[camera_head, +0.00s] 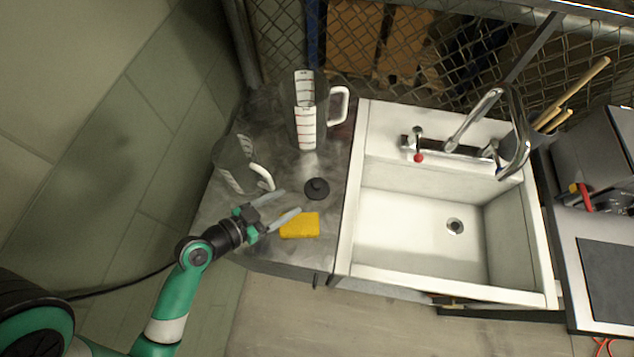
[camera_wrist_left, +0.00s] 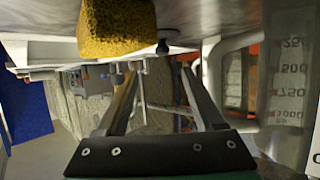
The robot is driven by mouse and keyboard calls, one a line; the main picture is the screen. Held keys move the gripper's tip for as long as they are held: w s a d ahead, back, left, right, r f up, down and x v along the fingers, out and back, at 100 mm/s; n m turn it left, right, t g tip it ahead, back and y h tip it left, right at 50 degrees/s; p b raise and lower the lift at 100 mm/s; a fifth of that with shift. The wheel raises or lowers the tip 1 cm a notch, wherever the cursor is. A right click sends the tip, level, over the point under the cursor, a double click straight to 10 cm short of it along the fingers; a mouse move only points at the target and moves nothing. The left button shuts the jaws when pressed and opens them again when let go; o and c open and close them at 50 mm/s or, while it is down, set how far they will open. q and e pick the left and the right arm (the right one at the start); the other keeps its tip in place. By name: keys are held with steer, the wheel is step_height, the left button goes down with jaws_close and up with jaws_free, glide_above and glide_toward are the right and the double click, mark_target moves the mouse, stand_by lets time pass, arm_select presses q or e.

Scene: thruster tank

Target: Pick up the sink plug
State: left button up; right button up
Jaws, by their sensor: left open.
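The sink plug (camera_head: 317,188) is a small black disc with a knob, lying on the dark metal counter (camera_head: 300,171) left of the sink. It also shows small and dark near the top of the left wrist view (camera_wrist_left: 163,47). My left gripper (camera_head: 291,201) is open and empty, its fingertips just left of the plug and apart from it. In the left wrist view the plug appears beyond the gap between the fingers (camera_wrist_left: 160,76). My right gripper is not in view.
A yellow sponge (camera_head: 300,225) lies in front of the plug, close to one finger. A clear measuring jug (camera_head: 236,166) lies or leans behind the gripper. Another jug (camera_head: 306,118) stands farther back. The white sink (camera_head: 400,233) with faucet (camera_head: 455,142) is to the right.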

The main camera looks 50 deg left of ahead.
mark_target(314, 185)
arm_select(q)
steer(key=x, duration=0.5)
steer(key=shift+w+f, duration=0.1)
steer(key=shift+w, duration=0.3)
steer(key=x, duration=0.3)
steer(key=b+x, duration=0.1)
steer(key=x, duration=0.1)
steer(key=shift+w+a+f, duration=0.1)
steer(key=shift+a+f, duration=0.05)
steer(key=shift+a, duration=0.1)
jaws_close()
